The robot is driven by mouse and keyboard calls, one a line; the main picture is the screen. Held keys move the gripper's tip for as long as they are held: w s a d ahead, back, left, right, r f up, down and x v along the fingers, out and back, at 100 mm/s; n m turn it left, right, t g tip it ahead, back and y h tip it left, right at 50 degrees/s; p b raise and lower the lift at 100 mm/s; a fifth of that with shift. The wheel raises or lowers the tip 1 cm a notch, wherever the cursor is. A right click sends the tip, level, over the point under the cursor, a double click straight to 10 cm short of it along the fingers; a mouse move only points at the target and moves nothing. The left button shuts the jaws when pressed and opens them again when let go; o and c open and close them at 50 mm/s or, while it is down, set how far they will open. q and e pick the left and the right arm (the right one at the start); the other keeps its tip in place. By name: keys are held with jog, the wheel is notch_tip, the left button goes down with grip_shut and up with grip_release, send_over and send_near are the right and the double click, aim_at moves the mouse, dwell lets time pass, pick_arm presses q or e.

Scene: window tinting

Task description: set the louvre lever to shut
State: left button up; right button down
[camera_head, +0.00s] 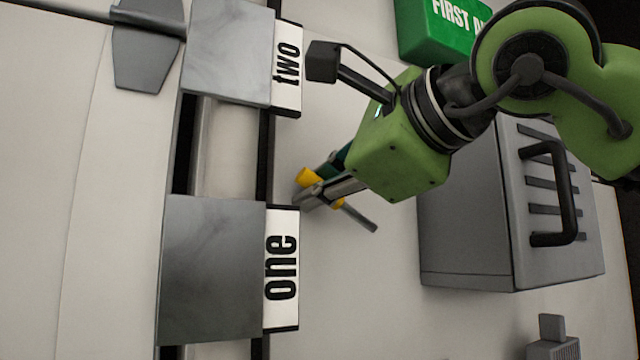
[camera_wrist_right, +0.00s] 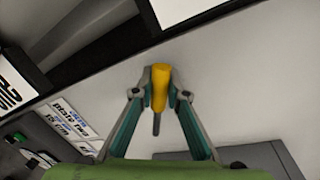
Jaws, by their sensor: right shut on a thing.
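My right gripper (camera_head: 308,197) comes in from the right over the pale surface, beside the plate marked "one". It is shut on a yellow handle (camera_head: 307,176) with a thin grey rod (camera_head: 361,219) sticking out on the other side of the fingers. In the right wrist view the yellow handle (camera_wrist_right: 160,86) sits between the two fingertips (camera_wrist_right: 163,88). I cannot tell whether this handle is the louvre lever or a loose tool. No shut or open marking is readable. My left gripper is not in view.
Grey plates with labels "one" (camera_head: 282,268) and "two" (camera_head: 287,65) lie along dark rails at left. A grey slotted box (camera_head: 465,210) with a black handle (camera_head: 551,195) stands right of the gripper. A green first aid box (camera_head: 432,35) is at top; a small grey ribbed object (camera_head: 552,345) is at bottom right.

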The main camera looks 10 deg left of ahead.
jog(key=shift+f, duration=0.15)
jog(key=c, duration=2)
grip_release()
jog(key=shift+o, duration=0.2)
jog(key=shift+s, duration=0.1)
jog(key=v, duration=1.2)
jog(key=shift+a, duration=0.15)
